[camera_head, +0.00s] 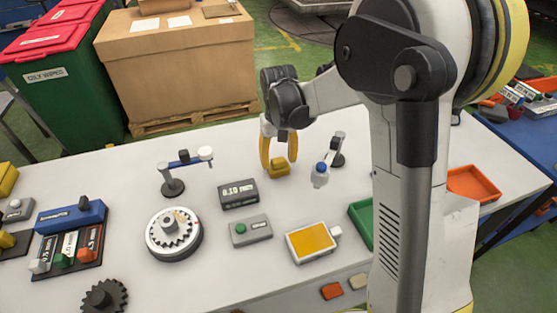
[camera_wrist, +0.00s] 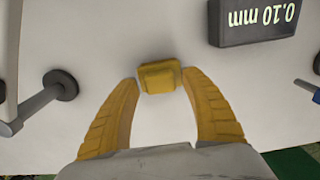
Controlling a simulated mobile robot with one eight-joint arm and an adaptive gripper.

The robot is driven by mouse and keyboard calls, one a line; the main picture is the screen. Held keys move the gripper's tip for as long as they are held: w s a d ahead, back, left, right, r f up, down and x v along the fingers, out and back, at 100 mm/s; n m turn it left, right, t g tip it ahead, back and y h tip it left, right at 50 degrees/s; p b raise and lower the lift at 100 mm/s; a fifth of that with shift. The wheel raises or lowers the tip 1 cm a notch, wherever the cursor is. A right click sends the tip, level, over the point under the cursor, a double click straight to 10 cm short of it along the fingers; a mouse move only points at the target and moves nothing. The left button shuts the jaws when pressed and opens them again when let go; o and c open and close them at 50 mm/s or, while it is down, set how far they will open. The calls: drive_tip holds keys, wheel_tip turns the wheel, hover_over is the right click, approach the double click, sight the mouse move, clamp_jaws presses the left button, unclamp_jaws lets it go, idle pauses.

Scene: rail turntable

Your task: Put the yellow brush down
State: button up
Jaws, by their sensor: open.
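The yellow brush (camera_head: 279,169) is a small yellow block on the white table, beyond the grey display box. In the wrist view the brush (camera_wrist: 159,77) lies between and just ahead of my gripper's two yellow fingertips. My gripper (camera_head: 279,157) points down over it, with a finger on either side. The fingers (camera_wrist: 159,80) are apart, with small gaps showing between the tips and the brush. The brush's underside is hidden, but it appears to rest on the table.
A dark box reading 0.10 mm (camera_head: 238,193) stands to the left. A stand with a blue-and-white head (camera_head: 321,174) is close on the right. A round turntable (camera_head: 174,234), a grey button box (camera_head: 250,230) and a yellow-topped pad (camera_head: 311,242) stand nearer. Bare tabletop lies left of my gripper.

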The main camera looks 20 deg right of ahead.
sight(279, 160)
wheel_tip(279, 160, up, 10)
drive_tip(key=r+p, duration=0.1)
drive_tip(key=p, duration=0.2)
drive_tip(key=s+r+t, duration=0.3)
drive_tip(key=s+r, duration=0.4)
drive_tip(key=s, duration=0.3)
drive_tip(key=s+f+t, duration=0.1)
drive_tip(key=s+t, duration=0.3)
drive_tip(key=s, duration=0.7)
drive_tip(key=shift+p, duration=0.3)
drive_tip(key=shift+w+f, duration=0.1)
drive_tip(key=shift+f, duration=0.05)
drive_tip(key=shift+f+b, duration=0.2)
drive_tip(key=shift+b, duration=0.1)
